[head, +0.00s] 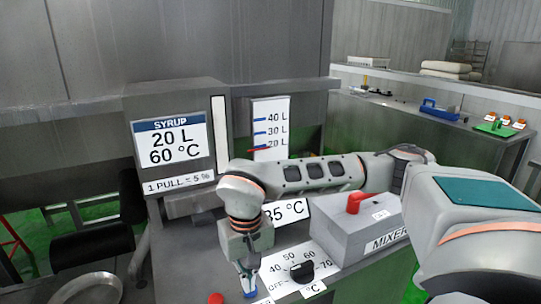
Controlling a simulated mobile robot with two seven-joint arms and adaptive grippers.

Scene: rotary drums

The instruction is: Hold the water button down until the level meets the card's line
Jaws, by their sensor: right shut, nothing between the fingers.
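The card (168,143) on the grey cabinet reads SYRUP, 20 L, 60 °C. The level scale (271,112) to its right shows 40 L, 30 L and 20 L with blue marks. A red pointer (259,150) lies at about the 20 L mark, partly hidden by my right arm at its lower side. My right gripper (249,292) points down, shut and empty, its blue tips at the panel's front near the bottom edge of the view. I cannot make out the water button; the tips may cover it. My left gripper is not in view.
A red knob (216,298) sits left of the tips. A black temperature dial (302,271) and the MIXER box (356,226) with a red switch (356,202) stand to the right. A side counter (420,120) is behind.

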